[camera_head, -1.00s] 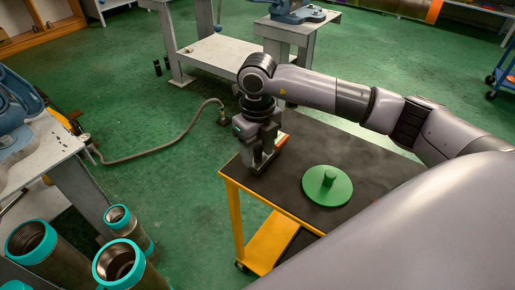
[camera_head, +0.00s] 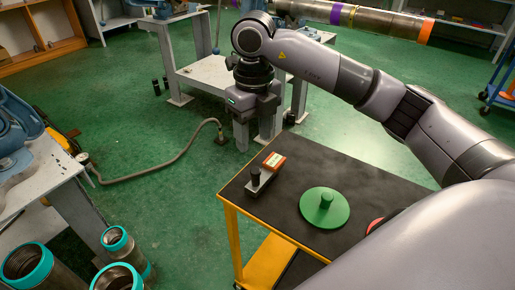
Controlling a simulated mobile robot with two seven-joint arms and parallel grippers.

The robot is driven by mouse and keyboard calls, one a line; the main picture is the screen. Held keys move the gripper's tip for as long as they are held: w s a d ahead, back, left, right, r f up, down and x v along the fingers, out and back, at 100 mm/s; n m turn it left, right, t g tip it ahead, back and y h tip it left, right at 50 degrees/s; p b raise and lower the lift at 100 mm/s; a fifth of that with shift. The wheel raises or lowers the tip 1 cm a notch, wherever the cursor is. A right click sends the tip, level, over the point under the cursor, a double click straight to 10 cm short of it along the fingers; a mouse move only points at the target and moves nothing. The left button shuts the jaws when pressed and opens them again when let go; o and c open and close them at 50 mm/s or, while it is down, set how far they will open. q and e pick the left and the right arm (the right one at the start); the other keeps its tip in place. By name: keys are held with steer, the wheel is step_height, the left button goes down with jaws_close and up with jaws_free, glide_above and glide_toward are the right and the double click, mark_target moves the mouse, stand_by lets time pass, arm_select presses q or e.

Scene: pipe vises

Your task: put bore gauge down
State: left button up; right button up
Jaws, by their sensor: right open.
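A small grey gauge with an upright black grip (camera_head: 256,178) stands near the left edge of the dark-topped cart. I take it to be the bore gauge; its details are too small to be sure. An orange-and-white block (camera_head: 274,162) is right beside it, and I cannot tell whether it is part of the gauge. My right gripper (camera_head: 254,138) is open and empty, pointing down, above and a little behind the gauge in the picture, clear of it. My left gripper is not in view.
The cart top (camera_head: 340,175) has a green disc with a knob (camera_head: 324,208) and a red round thing (camera_head: 374,225), partly hidden by my arm. Teal-rimmed pipes (camera_head: 118,240) stand at lower left. A grey bench (camera_head: 215,62) is behind.

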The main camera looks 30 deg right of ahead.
steer(key=s+a+f+n+g+y, duration=0.15)
steer(key=s+a+y, duration=0.3)
steer(key=a, duration=0.45)
steer(key=s+a+f+n+g+y, duration=0.1)
steer(key=s+a+f+g+y, duration=0.15)
steer(key=a+y, duration=0.5)
steer(key=a+r+m+t+y, duration=0.5)
steer(key=a+m+t+y, duration=0.15)
steer(key=m+y, duration=0.2)
steer(key=w+d+f+m+t+h, duration=0.2)
steer(key=d+f+m+t+h, duration=0.4)
steer(key=m, duration=0.5)
steer(key=w+d+f+m+t+h, duration=0.1)
steer(key=d+f+m+t+h, duration=0.4)
steer(key=m+t, duration=0.5)
steer(key=s+d+f+m+g+h, duration=0.2)
steer(key=s+f, duration=0.4)
steer(key=f, duration=0.3)
steer(key=s+d+f+m+g+h, duration=0.3)
steer(key=s+f+m+g+h, duration=0.2)
steer(key=f, duration=0.3)
steer(key=shift+s+d+f+m+g, duration=0.35)
steer(key=shift+s+m+g, duration=0.15)
steer(key=shift+m+g, duration=0.2)
